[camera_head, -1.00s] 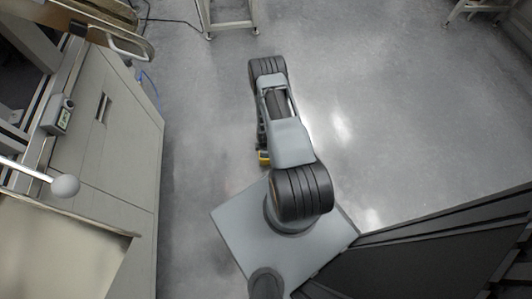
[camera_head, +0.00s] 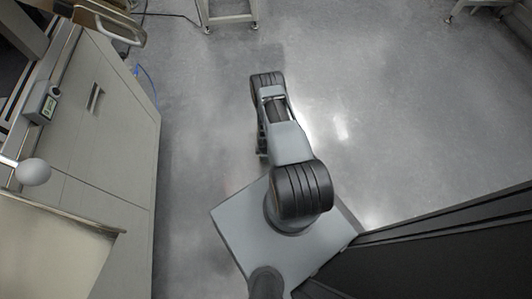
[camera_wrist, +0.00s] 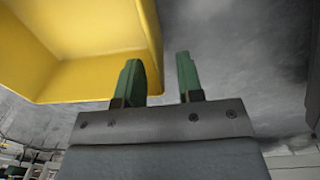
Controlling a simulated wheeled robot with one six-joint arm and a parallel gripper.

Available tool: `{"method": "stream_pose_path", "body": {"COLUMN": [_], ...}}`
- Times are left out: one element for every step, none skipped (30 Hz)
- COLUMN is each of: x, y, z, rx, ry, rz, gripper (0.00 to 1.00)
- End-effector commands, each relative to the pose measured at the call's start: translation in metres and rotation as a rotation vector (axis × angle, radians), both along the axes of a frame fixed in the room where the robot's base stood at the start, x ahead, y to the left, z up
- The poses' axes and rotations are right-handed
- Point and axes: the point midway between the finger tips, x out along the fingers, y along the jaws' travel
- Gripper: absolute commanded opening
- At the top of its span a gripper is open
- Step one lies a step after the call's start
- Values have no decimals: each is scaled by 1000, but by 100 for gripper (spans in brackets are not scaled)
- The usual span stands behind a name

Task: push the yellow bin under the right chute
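The yellow bin (camera_wrist: 90,45) fills the upper left of the wrist view, partly cut off by the frame. Its right edge lies close to the left finger and reaches a little into the gap between the fingers. I cannot tell whether finger and bin touch. My gripper (camera_wrist: 158,58) has two green fingers standing apart, with no object clamped between them. In the head view my arm hides the gripper, and the bin does not show. I cannot make out the right chute in either view.
A grey cabinet (camera_head: 105,130) with a handle, a small display box (camera_head: 42,102) and a white ball knob (camera_head: 33,172) stands on the left. Stand legs (camera_head: 230,18) are at the top. A dark panel (camera_head: 440,250) is lower right. Grey floor is open right of my arm.

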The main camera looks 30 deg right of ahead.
Motion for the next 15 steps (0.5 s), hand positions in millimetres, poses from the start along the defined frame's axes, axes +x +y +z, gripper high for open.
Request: {"method": "stream_pose_path", "body": {"x": [0, 0, 0, 1, 1, 1, 1, 1, 1, 1, 1, 1, 1, 1, 2], "y": [0, 0, 0, 0, -1, -1, -1, -1, -1, -1, -1, -1, -1, -1, -1], "z": [-11, -15, -20, -23, -25, -29, -31, -33, -35, -36, -37, -38, -39, -39, -40], "rx": [0, 1, 1, 0, 0, 1, 1, 0, 0, 0, 0, 0, 0, 0, 0], "ry": [0, 1, 1, 0, 0, 1, 1, 0, 0, 0, 0, 0, 0, 0, 0], "rz": [-1, -1, -1, -2, -1, -1, 0, 0, 0, 0, 0, 0, 0, 0, 0], "gripper": [34, 34, 34, 34, 34, 34, 34, 34, 34, 34, 34, 34, 34, 34, 34]}}
